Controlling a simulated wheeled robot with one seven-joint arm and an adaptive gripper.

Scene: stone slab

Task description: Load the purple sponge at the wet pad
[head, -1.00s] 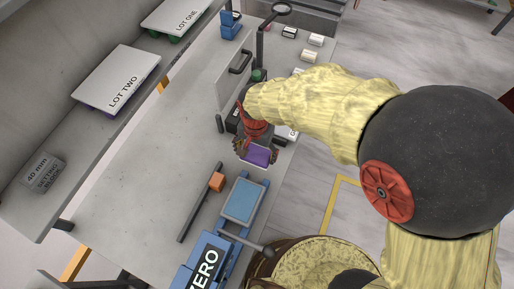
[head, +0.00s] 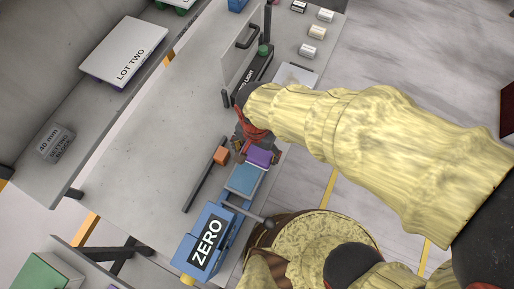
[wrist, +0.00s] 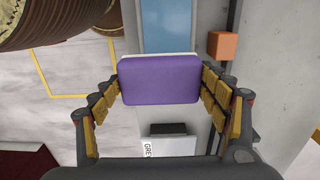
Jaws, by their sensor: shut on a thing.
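My gripper (head: 257,159) is shut on the purple sponge (head: 262,155), which also shows between the two padded fingers in the wrist view (wrist: 159,80). The sponge has a pale layer along its far edge. The wet pad looks to be the light blue pad (head: 244,180) in a blue tray, right beside the sponge in the head view. In the wrist view the blue pad (wrist: 166,25) lies just beyond the sponge. I cannot tell whether the sponge overlaps the pad's edge or how high it is held.
An orange block (head: 221,155) sits at a dark rail (head: 204,181) left of the pad. A blue ZERO box (head: 205,243) with a lever stands below the pad. The slab (head: 150,150) is clear to the left. A LOT TWO board (head: 125,50) lies on the shelf.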

